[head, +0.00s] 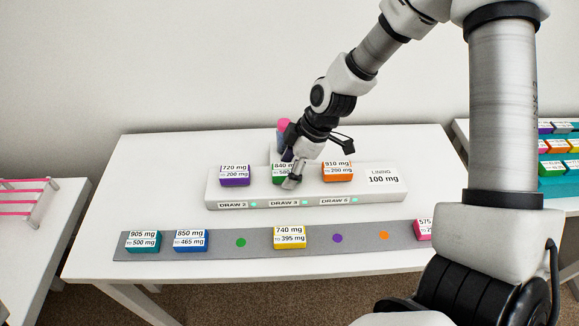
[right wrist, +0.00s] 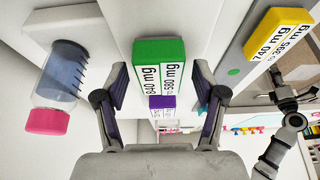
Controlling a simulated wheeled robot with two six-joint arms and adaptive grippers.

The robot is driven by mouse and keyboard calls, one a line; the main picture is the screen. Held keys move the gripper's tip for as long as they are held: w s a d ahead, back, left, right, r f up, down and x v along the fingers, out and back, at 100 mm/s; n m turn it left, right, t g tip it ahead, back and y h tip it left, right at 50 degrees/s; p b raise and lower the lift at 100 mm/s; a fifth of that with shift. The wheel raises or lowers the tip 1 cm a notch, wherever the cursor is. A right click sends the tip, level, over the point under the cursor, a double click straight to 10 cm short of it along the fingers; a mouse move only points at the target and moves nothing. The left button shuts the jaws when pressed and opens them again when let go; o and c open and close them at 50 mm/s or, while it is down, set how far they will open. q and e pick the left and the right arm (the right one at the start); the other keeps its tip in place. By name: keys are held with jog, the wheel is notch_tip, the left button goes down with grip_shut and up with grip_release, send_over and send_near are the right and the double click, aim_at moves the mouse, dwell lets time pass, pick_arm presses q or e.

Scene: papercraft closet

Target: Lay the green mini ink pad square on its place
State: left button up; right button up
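The green ink pad (head: 277,180), labelled 840 mg, sits on the white raised stand (head: 228,201) between a purple and an orange pad; my gripper partly hides it in the head view. My right gripper (head: 292,172) is over it. In the right wrist view the green pad (right wrist: 158,52) lies between the two spread fingers (right wrist: 160,90), with a gap on either side. A green dot (head: 241,242) marks a bare spot on the grey strip (head: 215,256), between the blue and yellow pads. Part of another arm, apparently my left, shows in the wrist view; its fingers are unclear.
The purple pad (head: 234,176) and orange pad (head: 337,172) flank the green one. A pink-capped jar (head: 284,130) stands behind. Teal (head: 143,241), blue (head: 190,240), yellow (head: 290,237) and pink (head: 424,229) pads sit on the strip. Purple and orange dots are bare.

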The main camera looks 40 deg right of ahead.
aim_at(286, 168)
jog(key=shift+r+p, duration=0.3)
jog(key=p+v, duration=0.2)
jog(key=v, duration=0.2)
jog(key=shift+r+p, duration=0.25)
jog(key=shift+p, duration=0.15)
jog(key=v, duration=0.7)
